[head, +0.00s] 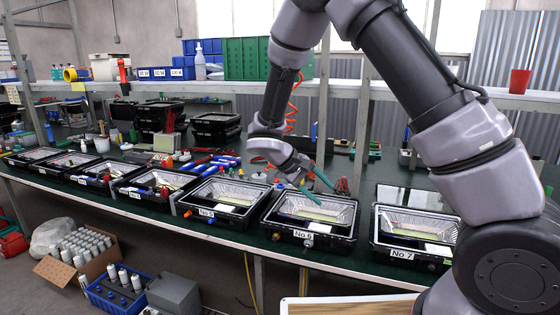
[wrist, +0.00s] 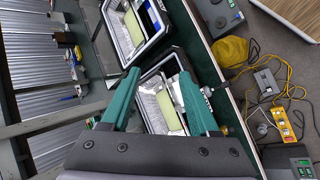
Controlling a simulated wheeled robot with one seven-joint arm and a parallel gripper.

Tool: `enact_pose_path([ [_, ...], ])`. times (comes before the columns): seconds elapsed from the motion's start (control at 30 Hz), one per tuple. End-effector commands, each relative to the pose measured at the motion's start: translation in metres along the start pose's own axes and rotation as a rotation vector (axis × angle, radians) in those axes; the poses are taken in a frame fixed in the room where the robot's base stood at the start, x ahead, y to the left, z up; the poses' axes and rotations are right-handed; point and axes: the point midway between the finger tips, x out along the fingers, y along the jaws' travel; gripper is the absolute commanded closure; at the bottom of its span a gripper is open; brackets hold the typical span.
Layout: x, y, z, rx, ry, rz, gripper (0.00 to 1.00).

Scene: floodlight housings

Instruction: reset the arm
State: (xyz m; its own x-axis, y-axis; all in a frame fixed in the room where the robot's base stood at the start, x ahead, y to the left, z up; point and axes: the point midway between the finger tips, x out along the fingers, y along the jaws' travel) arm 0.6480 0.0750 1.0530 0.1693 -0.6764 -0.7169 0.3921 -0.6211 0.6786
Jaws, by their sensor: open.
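My gripper (head: 325,194) has teal fingers that stand apart with nothing between them. It hangs over the black floodlight housing labelled No 6 (head: 308,236) on the green bench. In the wrist view the open fingers (wrist: 160,76) reach over a housing with a silver reflector and a pale yellow-green panel (wrist: 168,108). I cannot tell whether the fingertips touch it. My arm comes in from the right and bends down to the bench in the head view.
Housing No 7 (head: 411,236) stands right of No 6, housing No 5 (head: 222,201) left of it, with several more beyond. Tools lie behind them. A shelf (head: 440,96) with bins runs above the bench. A yellow bag (wrist: 229,51) and cables lie on the floor.

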Motion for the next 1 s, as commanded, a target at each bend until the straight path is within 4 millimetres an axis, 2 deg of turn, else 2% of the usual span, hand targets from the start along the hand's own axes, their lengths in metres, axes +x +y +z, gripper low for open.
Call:
enact_pose_path([
  [0.03,-0.006,0.020,0.011,0.054,-0.008,-0.070,0.39],
  [0.2,-0.025,0.069,0.050,0.214,-0.016,-0.288,0.39],
  [0.5,-0.064,0.140,0.126,0.505,0.067,-0.612,0.39],
  [0.73,-0.096,0.177,0.187,0.729,0.209,-0.789,0.39],
  [0.9,-0.118,0.192,0.226,0.880,0.338,-0.868,0.39],
  [1.0,-0.127,0.196,0.242,0.946,0.402,-0.891,0.39],
])
